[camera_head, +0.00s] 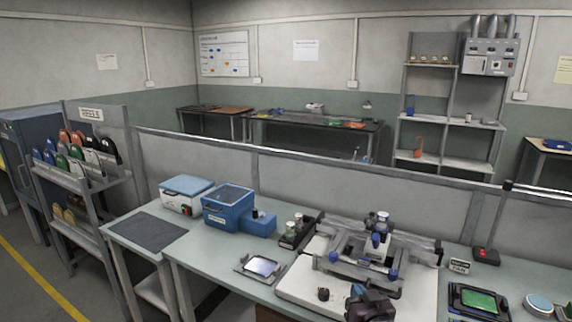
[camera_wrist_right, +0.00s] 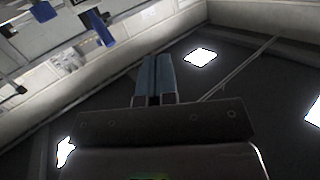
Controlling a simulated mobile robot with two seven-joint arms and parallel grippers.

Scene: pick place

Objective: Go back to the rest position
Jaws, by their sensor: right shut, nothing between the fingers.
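My right gripper (camera_head: 358,291) shows at the bottom of the head view, in front of the white base plate of the stage fixture. Its blue fingertips point up, and the dark wrist body is cut by the lower edge. In the right wrist view the two blue fingers (camera_wrist_right: 155,76) lie side by side, shut and empty, with dark ceiling and bright light panels behind them. My left gripper is not in view.
The workbench (camera_head: 215,250) holds a blue bin (camera_head: 228,208), a white box with a blue lid (camera_head: 187,194), a small device with a screen (camera_head: 262,266) and the stage fixture (camera_head: 375,255). A green board in a black tray (camera_head: 478,301) lies right. A grey partition (camera_head: 300,172) runs behind.

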